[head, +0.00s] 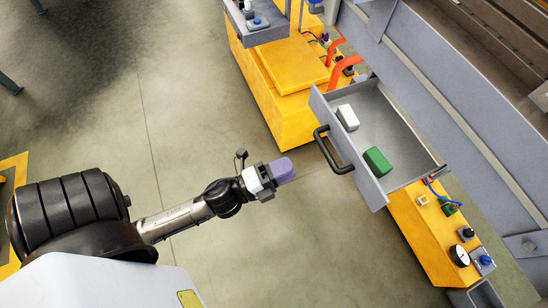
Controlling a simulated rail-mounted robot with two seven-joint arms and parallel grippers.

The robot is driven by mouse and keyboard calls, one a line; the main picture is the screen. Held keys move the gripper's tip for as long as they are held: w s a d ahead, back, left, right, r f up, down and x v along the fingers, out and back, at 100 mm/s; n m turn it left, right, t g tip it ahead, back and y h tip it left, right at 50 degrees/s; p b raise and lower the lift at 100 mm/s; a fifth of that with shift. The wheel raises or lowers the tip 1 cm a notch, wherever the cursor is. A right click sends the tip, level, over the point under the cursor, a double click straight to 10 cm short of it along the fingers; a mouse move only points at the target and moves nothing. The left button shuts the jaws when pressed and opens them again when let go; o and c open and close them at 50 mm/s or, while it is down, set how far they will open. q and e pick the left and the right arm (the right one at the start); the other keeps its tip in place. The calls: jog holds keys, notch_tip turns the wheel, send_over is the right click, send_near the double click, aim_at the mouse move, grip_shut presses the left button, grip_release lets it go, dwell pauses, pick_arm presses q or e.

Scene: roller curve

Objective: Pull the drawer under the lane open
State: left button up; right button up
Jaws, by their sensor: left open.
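The grey drawer (337,148) under the lane stands pulled out, with its inside in view. Its black bar handle (331,152) is on the front panel, facing my left arm. A white block (347,117) and a green block (377,161) lie in the drawer. My left gripper (284,171) has purple fingers and is open. It is to the left of the handle, apart from it, with bare floor showing between them. Nothing shows in its fingers. My right gripper is not in view.
The grey lane (450,100) runs diagonally along the right. Yellow machine bases (285,90) stand on both sides of the drawer, with gauges and valves (459,256) on the lower one. The floor (200,110) to the left is clear.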

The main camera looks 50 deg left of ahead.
pick_arm(q)
jog(key=v, duration=0.2)
jog(key=shift+s+a, duration=0.1)
jog(key=shift+s, duration=0.25)
dwell(0.5)
